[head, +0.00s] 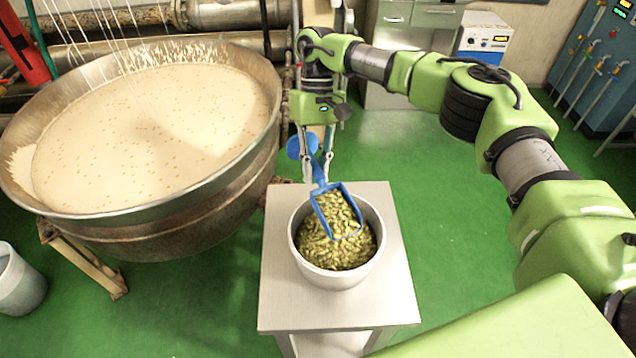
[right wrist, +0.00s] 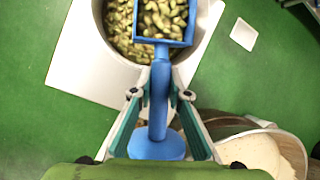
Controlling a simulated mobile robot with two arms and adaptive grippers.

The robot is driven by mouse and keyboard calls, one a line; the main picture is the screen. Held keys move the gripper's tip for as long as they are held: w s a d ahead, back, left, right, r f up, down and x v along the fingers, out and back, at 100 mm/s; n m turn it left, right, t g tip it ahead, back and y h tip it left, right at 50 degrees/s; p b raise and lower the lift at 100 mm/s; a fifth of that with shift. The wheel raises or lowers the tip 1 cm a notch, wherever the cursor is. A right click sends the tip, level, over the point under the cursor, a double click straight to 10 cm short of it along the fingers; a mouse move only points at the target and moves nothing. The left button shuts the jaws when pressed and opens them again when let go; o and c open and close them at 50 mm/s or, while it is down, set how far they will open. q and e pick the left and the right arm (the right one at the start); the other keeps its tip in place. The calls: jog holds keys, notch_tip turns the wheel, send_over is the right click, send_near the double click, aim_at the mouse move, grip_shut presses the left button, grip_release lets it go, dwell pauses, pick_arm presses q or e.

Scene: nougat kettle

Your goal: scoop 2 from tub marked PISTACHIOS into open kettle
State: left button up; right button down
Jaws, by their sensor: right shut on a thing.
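My right gripper (head: 318,165) is shut on the handle of a blue scoop (head: 322,203). The scoop holds green pistachios and sits over a white tub (head: 297,247) of pistachios on a pale stand. I cannot tell whether the scoop touches the nuts below. In the right wrist view the fingers (right wrist: 158,98) close on the blue scoop handle (right wrist: 160,80), with nuts in the scoop and the tub (right wrist: 102,20) behind it. No label shows on the tub. The large open kettle (head: 190,221) at left holds a pale, speckled mass. My left gripper is out of view.
The stand top (head: 385,300) is otherwise bare. A grey bin (head: 20,285) stands at the far left. Thin whisk wires (head: 110,40) hang over the kettle. Pipes (head: 230,15) run behind it. Green floor (head: 430,240) is clear right of the stand.

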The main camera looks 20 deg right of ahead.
aim_at(316, 173)
jog(key=shift+g, duration=0.3)
jog(key=shift+w+r, duration=0.15)
jog(key=shift+r, duration=1.1)
jog(key=shift+w+r, duration=0.1)
jog(key=shift+r, duration=1.1)
